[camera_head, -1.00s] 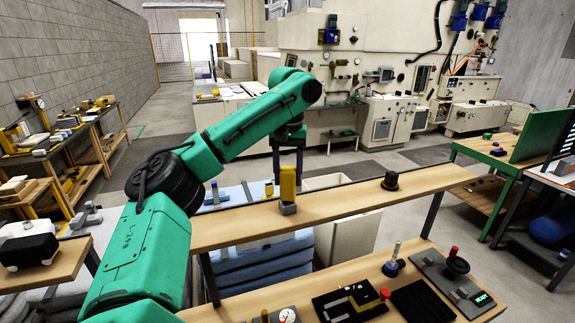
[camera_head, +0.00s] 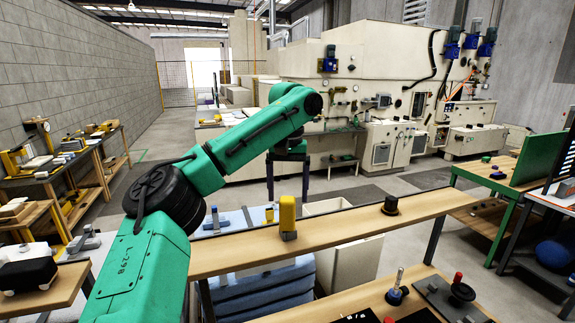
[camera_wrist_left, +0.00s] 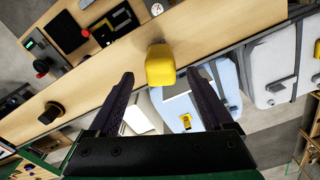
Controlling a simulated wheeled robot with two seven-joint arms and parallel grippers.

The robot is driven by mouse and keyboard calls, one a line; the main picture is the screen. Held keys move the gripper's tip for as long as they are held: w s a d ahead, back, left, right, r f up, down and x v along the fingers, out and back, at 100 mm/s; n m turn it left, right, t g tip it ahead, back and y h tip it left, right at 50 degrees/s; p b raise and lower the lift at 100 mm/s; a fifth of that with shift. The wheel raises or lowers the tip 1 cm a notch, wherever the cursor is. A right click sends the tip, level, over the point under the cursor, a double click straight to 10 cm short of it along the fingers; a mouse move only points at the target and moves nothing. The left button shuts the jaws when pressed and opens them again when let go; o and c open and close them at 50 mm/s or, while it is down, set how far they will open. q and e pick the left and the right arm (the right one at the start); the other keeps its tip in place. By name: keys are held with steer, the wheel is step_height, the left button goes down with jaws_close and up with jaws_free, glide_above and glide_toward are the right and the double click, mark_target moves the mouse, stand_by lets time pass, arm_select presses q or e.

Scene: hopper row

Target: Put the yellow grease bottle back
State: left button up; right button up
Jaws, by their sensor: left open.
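The yellow grease bottle (camera_head: 287,213) stands upright on the long raised wooden shelf (camera_head: 340,232), with a small grey piece at its foot. It also shows in the left wrist view (camera_wrist_left: 160,66), just beyond and between the fingertips. My left gripper (camera_head: 288,190) hangs with its fingers down, behind or above the bottle in the head view. In the left wrist view its two dark fingers (camera_wrist_left: 160,76) are spread wide, with nothing held between them. The right gripper is not in view.
A black knob-like item (camera_head: 390,204) stands on the shelf to the right. Blue-grey bins (camera_head: 262,290) stand below the shelf. The shelf between bottle and black item is clear.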

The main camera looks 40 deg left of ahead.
arm_select(q)
step_height(320, 180, up, 9)
steer(key=shift+r, duration=0.15)
steer(key=shift+a, duration=0.1)
